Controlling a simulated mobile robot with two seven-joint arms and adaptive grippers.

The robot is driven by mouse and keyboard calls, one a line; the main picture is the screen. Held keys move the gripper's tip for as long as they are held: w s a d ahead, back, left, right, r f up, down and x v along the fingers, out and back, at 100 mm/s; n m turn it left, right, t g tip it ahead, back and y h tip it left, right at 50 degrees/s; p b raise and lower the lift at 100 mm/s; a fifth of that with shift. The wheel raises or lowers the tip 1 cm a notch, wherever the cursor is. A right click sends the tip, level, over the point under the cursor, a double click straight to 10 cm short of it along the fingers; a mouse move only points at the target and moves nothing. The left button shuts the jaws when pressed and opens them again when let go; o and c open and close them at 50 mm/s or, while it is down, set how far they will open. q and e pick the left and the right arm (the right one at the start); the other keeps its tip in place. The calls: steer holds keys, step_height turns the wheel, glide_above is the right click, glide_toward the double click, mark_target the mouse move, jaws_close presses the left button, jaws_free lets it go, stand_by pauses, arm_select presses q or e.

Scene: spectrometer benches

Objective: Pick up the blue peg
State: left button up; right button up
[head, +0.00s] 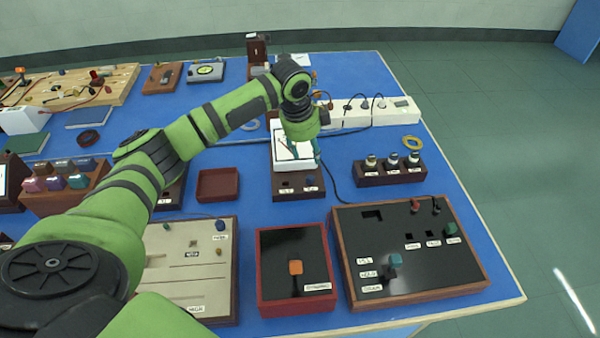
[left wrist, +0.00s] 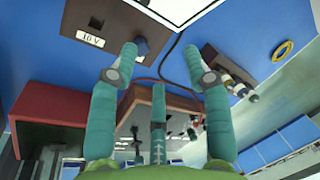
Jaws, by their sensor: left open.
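A small dark blue peg (head: 310,181) stands at the front right of a brown-based box with a white top, just behind a white label. It also shows in the left wrist view (left wrist: 142,48), near a "10 V" label and beside the left fingertip in that picture. My left gripper (head: 305,156) is open with nothing between its fingers, over the white-topped box (head: 285,190) and slightly behind the peg. In the left wrist view the spread teal fingers (left wrist: 161,55) show clearly. Whether a finger touches the peg cannot be told. My right gripper is out of view.
Another blue knob (head: 220,225) sits on the beige panel. A red-framed black box (head: 265,300) and a wide black panel (head: 430,275) stand in front. A three-knob block (head: 388,178) is at right, with a black cable between. A small red tray (head: 217,185) is at left.

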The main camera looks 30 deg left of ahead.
mark_target(310, 177)
arm_select(q)
steer(key=shift+s+d+f+g, duration=0.2)
steer(key=shift+s+f+g, duration=0.05)
steer(key=shift+s, duration=0.25)
steer(key=shift+s+d+f+g, duration=0.15)
steer(key=shift+s+f+g, duration=0.1)
steer(key=shift+s, duration=0.25)
steer(key=f, duration=0.1)
steer(key=f+p, duration=0.1)
steer(key=f, duration=0.1)
steer(key=f+p, duration=0.1)
steer(key=f, duration=0.1)
steer(key=shift+w+d+f, duration=0.2)
steer(key=shift+w+d, duration=0.05)
steer(key=shift+d, duration=0.1)
steer(key=shift+w+f, duration=0.1)
steer(key=shift+f, duration=0.45)
steer(key=c, duration=1)
